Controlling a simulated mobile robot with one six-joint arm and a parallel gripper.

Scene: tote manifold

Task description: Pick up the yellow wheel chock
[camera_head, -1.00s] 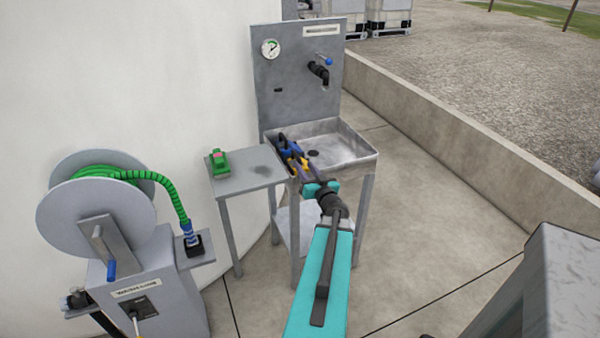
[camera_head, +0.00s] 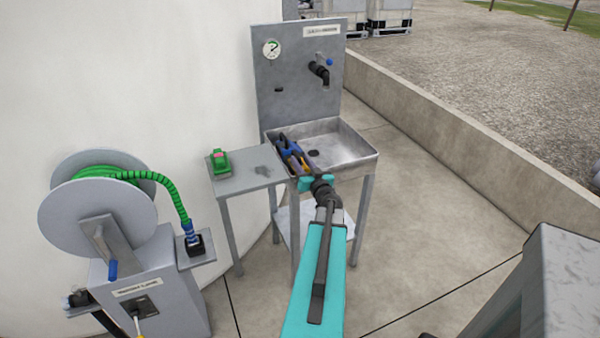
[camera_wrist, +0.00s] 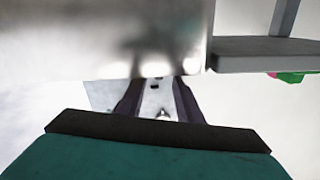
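I cannot make out a yellow wheel chock for certain. A small yellow piece (camera_head: 292,162) shows beside blue and dark parts at the left inside of the metal sink (camera_head: 345,160); its shape is too small to tell. My gripper (camera_head: 301,166) is at the sink's front left edge, close to that yellow piece, and partly hides it. In the wrist view, the two dark fingers of my gripper (camera_wrist: 158,95) stand apart with only a pale surface showing between them. No yellow thing shows in the wrist view.
A side table (camera_head: 240,181) holding a green object (camera_head: 219,163) stands left of the sink. A hose reel (camera_head: 95,205) with green hose stands at the lower left. A low concrete wall (camera_head: 450,145) runs along the right. Floor is clear between sink and wall.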

